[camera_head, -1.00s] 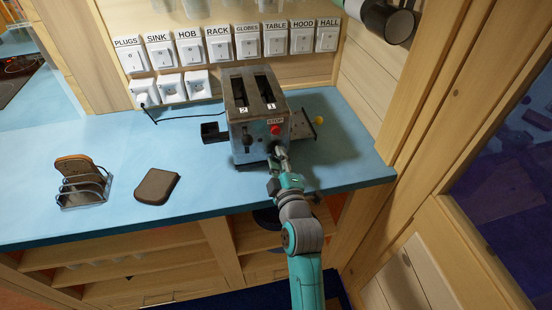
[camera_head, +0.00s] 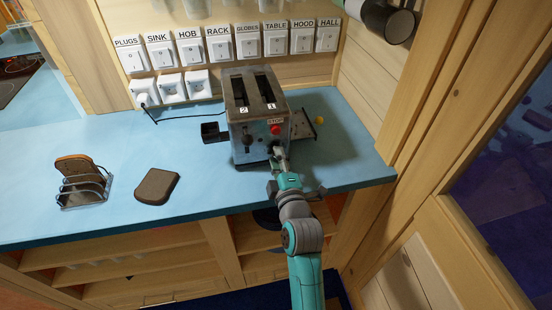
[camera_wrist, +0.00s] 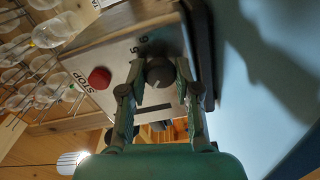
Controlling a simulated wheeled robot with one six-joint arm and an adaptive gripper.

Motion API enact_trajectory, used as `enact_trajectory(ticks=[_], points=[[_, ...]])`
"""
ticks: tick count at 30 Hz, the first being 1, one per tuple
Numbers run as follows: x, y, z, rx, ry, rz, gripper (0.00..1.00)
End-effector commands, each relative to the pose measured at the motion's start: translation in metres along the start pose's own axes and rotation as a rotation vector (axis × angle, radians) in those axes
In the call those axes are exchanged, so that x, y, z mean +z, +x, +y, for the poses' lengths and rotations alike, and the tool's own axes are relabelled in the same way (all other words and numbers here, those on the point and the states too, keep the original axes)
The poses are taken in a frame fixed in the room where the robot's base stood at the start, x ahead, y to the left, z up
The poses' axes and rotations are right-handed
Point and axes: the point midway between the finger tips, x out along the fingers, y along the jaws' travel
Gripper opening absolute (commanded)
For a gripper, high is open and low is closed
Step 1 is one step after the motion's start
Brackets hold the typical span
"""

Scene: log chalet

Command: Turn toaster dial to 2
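The toaster (camera_head: 253,112) is a silver two-slot model standing on the blue counter. Its dark round dial (camera_wrist: 160,72) sits on the front panel below the red STOP button (camera_head: 275,129). My gripper (camera_head: 279,153) reaches the dial from the front. The numbers 5 and 6 show on the panel beside the dial. The dial's other numbers and its pointer are hidden or too small to read.
A toast rack (camera_head: 86,187) with a bread slice stands at the left, and a dark slice (camera_head: 156,186) lies beside it. Labelled switches (camera_head: 247,46) line the wall behind the toaster.

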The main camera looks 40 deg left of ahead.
Motion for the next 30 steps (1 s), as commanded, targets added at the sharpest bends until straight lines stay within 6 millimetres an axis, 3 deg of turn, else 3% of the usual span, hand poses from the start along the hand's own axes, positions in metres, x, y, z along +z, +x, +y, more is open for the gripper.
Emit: enact_trajectory(ticks=[1,3,16,30], points=[[-0.001,0.0,0.002,0.004,0.0,0.001,0.44],[-0.001,0.0,0.002,0.004,0.0,0.001,0.57],[0.0,-0.009,0.0,0.0,0.001,0.0,0.57],[-0.001,-0.092,0.0,0.001,0.001,-0.001,0.57]])
